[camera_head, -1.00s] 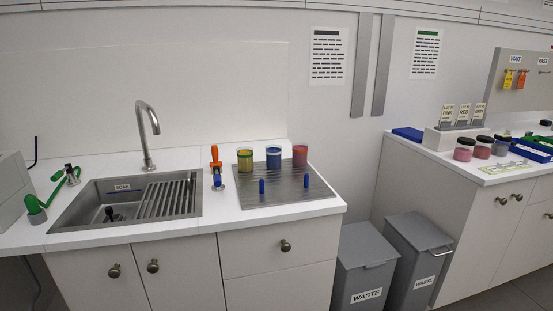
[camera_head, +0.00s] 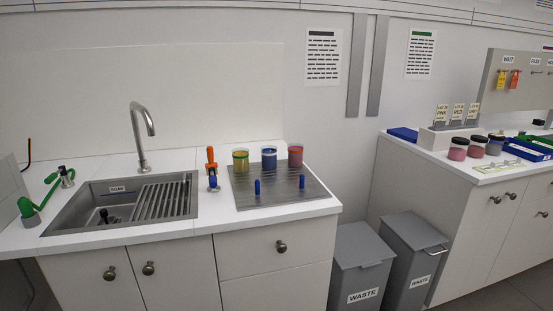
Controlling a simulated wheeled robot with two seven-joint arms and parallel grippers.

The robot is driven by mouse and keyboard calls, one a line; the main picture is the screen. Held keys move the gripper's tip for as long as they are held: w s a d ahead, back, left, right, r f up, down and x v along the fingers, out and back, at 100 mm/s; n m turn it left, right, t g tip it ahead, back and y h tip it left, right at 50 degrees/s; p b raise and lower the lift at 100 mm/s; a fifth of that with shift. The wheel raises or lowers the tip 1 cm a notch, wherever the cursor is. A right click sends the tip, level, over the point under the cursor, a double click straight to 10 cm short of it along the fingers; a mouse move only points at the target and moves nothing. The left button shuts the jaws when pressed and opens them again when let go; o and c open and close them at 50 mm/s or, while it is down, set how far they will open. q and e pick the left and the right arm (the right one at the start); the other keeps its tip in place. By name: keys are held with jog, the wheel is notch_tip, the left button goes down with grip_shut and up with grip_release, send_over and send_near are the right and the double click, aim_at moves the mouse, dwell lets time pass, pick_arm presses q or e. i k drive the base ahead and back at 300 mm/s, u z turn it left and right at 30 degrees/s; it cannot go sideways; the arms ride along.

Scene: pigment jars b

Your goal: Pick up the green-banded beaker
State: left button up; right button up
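The green-banded beaker (camera_head: 241,161) holds yellow contents and has a green band near its rim. It stands upright at the back left of a grey ribbed metal board (camera_head: 285,199) on the white counter. A blue beaker (camera_head: 269,157) and a red-pink beaker (camera_head: 295,156) stand beside it in a row to its right. Neither of my grippers shows in the view.
Two blue pegs (camera_head: 257,187) (camera_head: 302,181) stand in front of the beakers. An orange-handled tool (camera_head: 211,168) stands just left of the board. A sink (camera_head: 120,200) with a tall tap (camera_head: 141,135) is further left. Two waste bins (camera_head: 361,265) stand right of the counter.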

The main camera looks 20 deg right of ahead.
aim_at(240, 156)
jog(key=z, duration=0.15)
jog(key=i, duration=1.25)
jog(key=u, duration=0.15)
